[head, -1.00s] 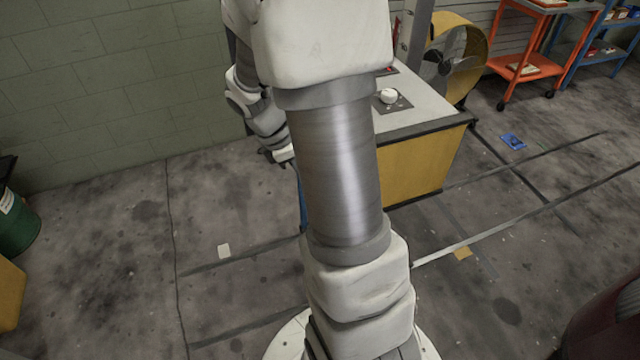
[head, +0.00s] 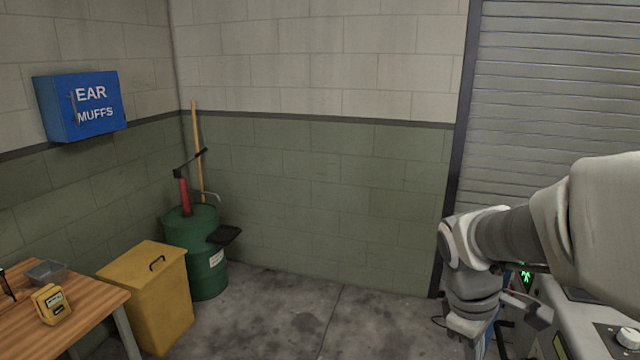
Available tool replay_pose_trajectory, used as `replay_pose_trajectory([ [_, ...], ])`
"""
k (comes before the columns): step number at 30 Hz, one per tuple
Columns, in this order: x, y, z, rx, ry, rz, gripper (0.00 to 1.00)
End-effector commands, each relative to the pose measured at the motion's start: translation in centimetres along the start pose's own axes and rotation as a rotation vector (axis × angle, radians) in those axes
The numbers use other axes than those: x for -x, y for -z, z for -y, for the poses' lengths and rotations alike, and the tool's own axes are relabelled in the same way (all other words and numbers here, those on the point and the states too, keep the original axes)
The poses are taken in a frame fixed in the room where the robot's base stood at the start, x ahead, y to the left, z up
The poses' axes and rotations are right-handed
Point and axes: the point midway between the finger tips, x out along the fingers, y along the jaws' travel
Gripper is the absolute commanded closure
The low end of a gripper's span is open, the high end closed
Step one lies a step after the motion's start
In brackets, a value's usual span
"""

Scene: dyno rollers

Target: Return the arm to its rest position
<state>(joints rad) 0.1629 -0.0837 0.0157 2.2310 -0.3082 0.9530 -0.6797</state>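My arm reaches in from the right edge of the head view, its white and grey links bent at an elbow. The wrist points down beside the grey-topped bench (head: 592,318) at the lower right. My gripper (head: 484,338) hangs at the lower end of the arm, small and partly cut off by the bottom edge. Its fingers cannot be made out, so I cannot tell whether they are open or shut. I see no object held in it.
A white knob (head: 628,338) sits on the bench. At left stand a green drum (head: 207,262), a yellow bin (head: 150,305) and a wooden table (head: 90,310). A blue ear muffs box (head: 85,105) hangs on the wall. Bare floor (head: 300,310) lies between the bin and my arm.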

Motion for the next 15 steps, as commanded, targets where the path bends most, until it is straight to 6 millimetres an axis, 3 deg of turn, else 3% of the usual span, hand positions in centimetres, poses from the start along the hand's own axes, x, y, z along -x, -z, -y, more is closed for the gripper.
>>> replay_pose_trajectory([
  [6,4.7,-0.1,4.0,-0.280,-0.033,-0.188,1.00],
  [15,8.8,-0.7,9.2,-0.619,0.022,-0.438,1.00],
])
